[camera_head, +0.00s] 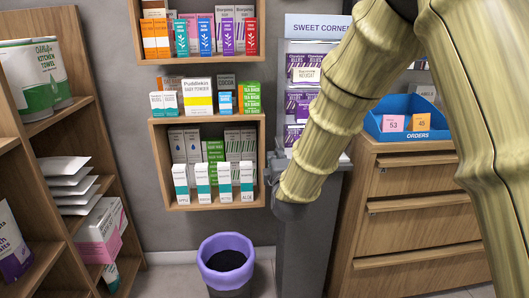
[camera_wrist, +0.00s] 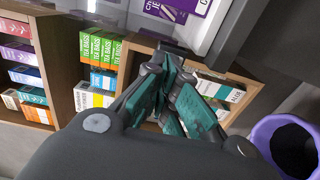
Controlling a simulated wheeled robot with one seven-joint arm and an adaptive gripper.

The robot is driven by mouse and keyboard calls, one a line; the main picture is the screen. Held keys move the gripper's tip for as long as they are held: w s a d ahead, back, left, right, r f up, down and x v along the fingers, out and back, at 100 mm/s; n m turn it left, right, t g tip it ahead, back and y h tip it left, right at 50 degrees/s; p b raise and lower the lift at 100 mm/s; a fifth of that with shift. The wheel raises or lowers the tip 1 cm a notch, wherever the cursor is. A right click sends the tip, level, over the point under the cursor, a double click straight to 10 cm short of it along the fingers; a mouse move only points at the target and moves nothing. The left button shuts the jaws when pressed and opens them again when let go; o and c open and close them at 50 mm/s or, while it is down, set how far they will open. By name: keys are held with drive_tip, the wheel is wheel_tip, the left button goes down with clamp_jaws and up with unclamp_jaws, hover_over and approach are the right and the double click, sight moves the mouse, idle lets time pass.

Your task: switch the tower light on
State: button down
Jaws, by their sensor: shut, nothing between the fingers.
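I cannot make out a tower light or its switch in either view; my arm covers part of the head view. My gripper (camera_wrist: 172,75) is shut and empty, its teal-padded fingers together in the wrist view. In the head view my gripper (camera_head: 273,166) shows only in small part, at the right edge of the lower wall shelf, in front of the grey stand. I cannot tell whether it touches anything.
A grey stand (camera_head: 306,240) under the SWEET CORNER sign (camera_head: 318,27) is partly behind my arm. Wall shelves (camera_head: 214,206) hold boxes. A purple-rimmed bin (camera_head: 227,243) stands below. A blue orders tray (camera_head: 405,133) sits on a wooden drawer unit (camera_head: 415,235) at right.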

drive_tip(key=shift+w+r, duration=0.25)
drive_tip(key=shift+r, duration=0.1)
drive_tip(key=s+d, duration=0.1)
drive_tip(key=s, duration=1.1)
drive_tip(key=shift+s+d+f, duration=0.15)
drive_tip(key=shift+d+f, duration=0.1)
drive_tip(key=shift+d, duration=0.15)
